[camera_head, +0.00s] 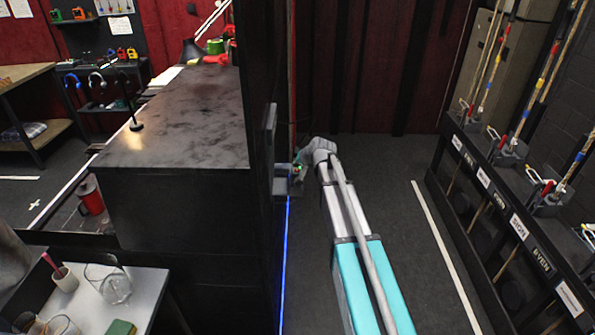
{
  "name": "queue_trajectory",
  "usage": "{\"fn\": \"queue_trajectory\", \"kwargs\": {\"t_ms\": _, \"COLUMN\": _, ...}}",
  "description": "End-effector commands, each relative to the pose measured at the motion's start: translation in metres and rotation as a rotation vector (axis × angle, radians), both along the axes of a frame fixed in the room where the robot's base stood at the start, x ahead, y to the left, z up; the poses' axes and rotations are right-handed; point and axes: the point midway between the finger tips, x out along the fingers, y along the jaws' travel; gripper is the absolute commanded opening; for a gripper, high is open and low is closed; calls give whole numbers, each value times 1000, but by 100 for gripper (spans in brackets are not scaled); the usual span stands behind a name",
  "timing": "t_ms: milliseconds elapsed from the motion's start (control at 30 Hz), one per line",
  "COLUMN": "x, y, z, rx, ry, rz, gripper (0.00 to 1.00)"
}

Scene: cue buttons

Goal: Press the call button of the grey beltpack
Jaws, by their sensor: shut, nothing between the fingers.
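My arm reaches away from me along the right side of a dark wall. My gripper (298,171) is small and far off at the arm's end, close to the wall's edge. It is shut and holds nothing that I can see. A small grey unit (281,187) sits on the wall face beside the fingertips; it may be the grey beltpack, but it is too small to be sure. Its call button cannot be made out. Whether the fingertips touch the unit cannot be told.
A dark counter (185,125) stands left of the wall. A rack with ropes and labels (517,225) lines the right. The grey floor (400,190) between is clear.

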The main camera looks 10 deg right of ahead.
Motion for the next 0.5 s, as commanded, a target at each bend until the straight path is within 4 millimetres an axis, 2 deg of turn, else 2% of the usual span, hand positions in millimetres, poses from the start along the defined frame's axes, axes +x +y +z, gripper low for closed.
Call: {"fn": "queue_trajectory", "kwargs": {"t_ms": 500, "x": 0, "y": 0, "z": -9, "rx": 0, "ry": 0, "rz": 0, "gripper": 0}}
